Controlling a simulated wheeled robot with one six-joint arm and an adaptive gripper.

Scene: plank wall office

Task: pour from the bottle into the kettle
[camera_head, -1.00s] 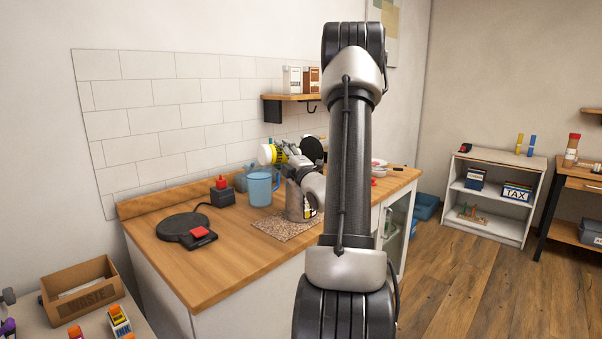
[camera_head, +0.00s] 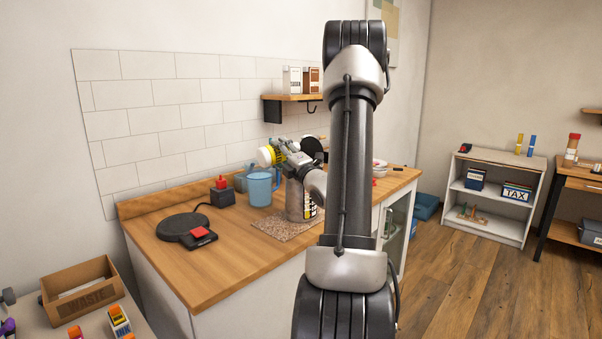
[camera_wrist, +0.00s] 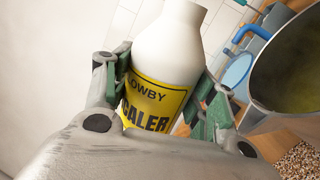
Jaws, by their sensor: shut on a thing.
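The bottle (camera_wrist: 165,60) is white with a yellow label. My gripper (camera_wrist: 164,82) is shut on it, with a green-padded finger on each side. The bottle's top is cut off in the wrist view. In the head view the bottle (camera_head: 266,156) lies tilted above the counter, its white end to the left. A grey metal vessel, which looks like the kettle (camera_head: 297,203), stands upright below my gripper on a speckled mat, partly behind my arm. In the wrist view its open rim and yellowish inside (camera_wrist: 292,75) show to the right of the bottle, apart from it.
A blue jug (camera_head: 259,189) stands just left of the metal vessel. A black round plate (camera_head: 182,226) with a red switch is farther left on the wooden counter (camera_head: 215,265). A small shelf (camera_head: 285,97) hangs on the wall behind. The counter front is clear.

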